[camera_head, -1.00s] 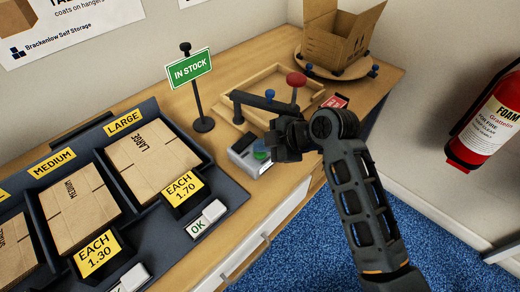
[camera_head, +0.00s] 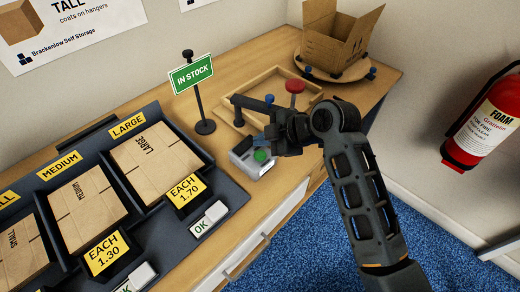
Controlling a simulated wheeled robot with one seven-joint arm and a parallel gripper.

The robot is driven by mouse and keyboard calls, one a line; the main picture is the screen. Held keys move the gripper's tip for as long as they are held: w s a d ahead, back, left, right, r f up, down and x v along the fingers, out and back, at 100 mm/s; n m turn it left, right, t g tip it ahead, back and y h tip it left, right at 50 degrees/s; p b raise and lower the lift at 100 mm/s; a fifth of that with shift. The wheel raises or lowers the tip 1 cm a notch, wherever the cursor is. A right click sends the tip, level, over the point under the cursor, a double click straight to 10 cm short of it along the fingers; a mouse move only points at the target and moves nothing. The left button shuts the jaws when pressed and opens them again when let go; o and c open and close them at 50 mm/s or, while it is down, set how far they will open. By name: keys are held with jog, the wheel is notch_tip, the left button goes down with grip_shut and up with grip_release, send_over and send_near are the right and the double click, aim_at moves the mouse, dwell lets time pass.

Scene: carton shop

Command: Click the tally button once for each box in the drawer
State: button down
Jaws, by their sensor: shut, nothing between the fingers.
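The tally counter (camera_head: 243,155), a small grey-white box with a round green button (camera_head: 261,156) on top, sits near the counter's front edge. My gripper (camera_head: 268,137) is shut and empty, just above and behind the green button, apart from it as far as I can tell. The arm comes in from the lower right. The drawer front (camera_head: 228,273) with a pale handle shows along the lower edge of the counter. The drawer's inside is not visible, so no boxes in it can be seen.
Trays of flat cartons (camera_head: 150,160) with price tags stand on the left. An IN STOCK sign (camera_head: 191,74), a wooden frame (camera_head: 262,82), a red knob (camera_head: 295,87) and an open carton (camera_head: 340,38) on a round stand are behind. A fire extinguisher (camera_head: 485,125) hangs right.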

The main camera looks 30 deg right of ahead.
aim_at(263, 156)
jog(key=shift+r+p, duration=0.95)
jog(key=shift+r, duration=0.6)
jog(key=shift+f, duration=0.15)
jog(key=s+d+f+m+t+h, duration=0.2)
jog(key=s+f+m, duration=0.15)
jog(key=s, duration=0.75)
jog(key=s+d+f+m+t+h, duration=0.15)
jog(key=s+m, duration=0.35)
jog(key=s, duration=0.5)
jog(key=s+a+r+m+t, duration=0.1)
jog(key=s+a+r+m, duration=0.1)
jog(key=s+r, duration=0.5)
jog(key=s+a+r+m+t+h, duration=0.1)
jog(key=s+r+m+t, duration=0.1)
jog(key=s+r+m, duration=0.2)
jog(key=a+v, duration=0.1)
jog(key=v, duration=0.7)
jog(key=shift+r, duration=0.45)
jog(key=shift+m, duration=0.25)
